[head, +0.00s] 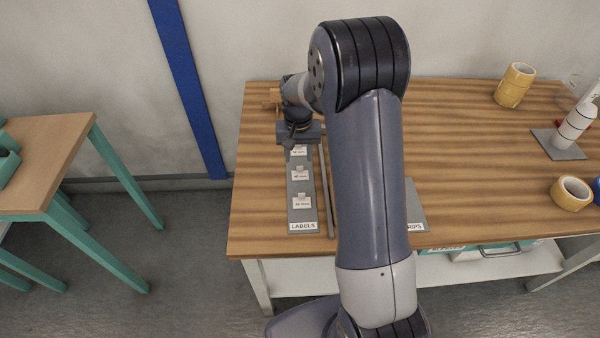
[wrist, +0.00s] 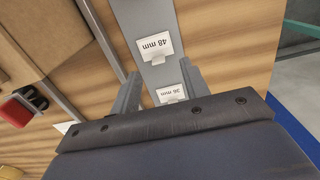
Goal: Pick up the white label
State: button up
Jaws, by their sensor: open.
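Several white labels stand in a row on the grey LABELS strip (head: 303,226) on the bench. In the head view the near label (head: 302,202), middle label (head: 300,175) and far label (head: 299,151) show; their print is too small to read surely. In the wrist view, a "48 mm" label (wrist: 155,47) lies beyond my fingertips, and a "36 mm" label (wrist: 172,92) shows between my fingers, its lower part close to the gripper body. My gripper (wrist: 161,71) is open and empty above the strip. In the head view it is over the strip's far end, partly hidden by my wrist.
A thin grey rail (head: 326,190) runs beside the strip. In the wrist view, a brown block (wrist: 35,35) and a red part (wrist: 16,110) lie to the left.

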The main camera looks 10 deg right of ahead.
aim_at(300, 173)
jog(key=f, duration=0.3)
jog(key=f+p, duration=0.1)
jog(key=f, duration=0.1)
jog(key=shift+w+d, duration=0.2)
jog(key=shift+d, duration=0.05)
grip_shut()
